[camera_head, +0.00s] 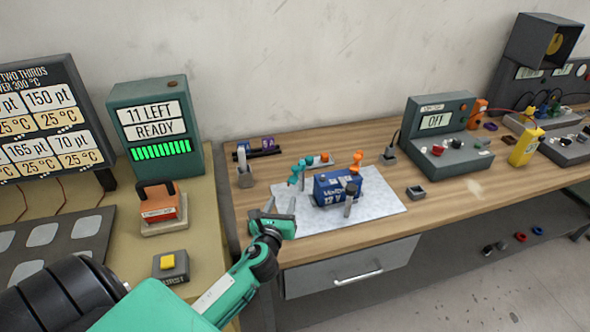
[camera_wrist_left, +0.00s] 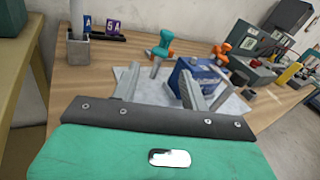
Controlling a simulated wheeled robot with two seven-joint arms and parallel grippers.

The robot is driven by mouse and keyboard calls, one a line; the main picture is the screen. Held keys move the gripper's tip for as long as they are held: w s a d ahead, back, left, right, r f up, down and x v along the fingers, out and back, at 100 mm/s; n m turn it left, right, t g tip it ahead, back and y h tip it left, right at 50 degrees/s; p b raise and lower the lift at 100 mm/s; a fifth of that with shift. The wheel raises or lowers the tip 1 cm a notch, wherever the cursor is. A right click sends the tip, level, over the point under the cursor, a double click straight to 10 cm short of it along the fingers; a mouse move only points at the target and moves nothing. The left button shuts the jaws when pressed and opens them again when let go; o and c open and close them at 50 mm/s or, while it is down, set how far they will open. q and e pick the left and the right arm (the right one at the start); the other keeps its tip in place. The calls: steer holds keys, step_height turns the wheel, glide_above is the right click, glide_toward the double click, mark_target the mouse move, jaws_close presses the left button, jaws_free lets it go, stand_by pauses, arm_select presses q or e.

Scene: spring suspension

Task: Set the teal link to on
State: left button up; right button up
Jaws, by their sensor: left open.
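The teal link (camera_head: 298,172) stands at the back left of the blue battery (camera_head: 335,190), on or beside the pale mat; its exact seat is hard to tell. In the left wrist view, the teal link (camera_wrist_left: 163,42) shows a rounded teal head above a grey stem, left of the battery (camera_wrist_left: 188,82). My left gripper (camera_head: 280,206) is open and empty, low over the table's front left, in front of the teal link and apart from it. Its two grey fingers (camera_wrist_left: 158,78) point towards the link and battery. My right gripper is not in view.
An orange link (camera_head: 357,178) stands behind the battery's right side. A grey post (camera_head: 350,200) stands before the battery. The pale mat (camera_head: 385,203) has bare room on its right. A grey cup (camera_head: 244,176) stands at the back left. A tester reading OFF (camera_head: 436,121) stands right.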

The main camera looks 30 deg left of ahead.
mark_target(295, 172)
arm_select(q)
steer(key=w+a, duration=0.1)
steer(key=w, duration=0.3)
steer(key=w+a+m+p, duration=0.1)
steer(key=w+a, duration=0.1)
steer(key=w, duration=0.3)
steer(key=w+a+m+p, duration=0.1)
steer(key=w, duration=0.4)
steer(key=shift+a+r+t+h, duration=0.25)
steer(key=shift+r+t+h, duration=0.05)
steer(key=shift+r, duration=0.05)
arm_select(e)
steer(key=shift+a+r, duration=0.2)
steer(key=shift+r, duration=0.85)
arm_select(q)
steer(key=shift+c, duration=0.3)
jaws_close()
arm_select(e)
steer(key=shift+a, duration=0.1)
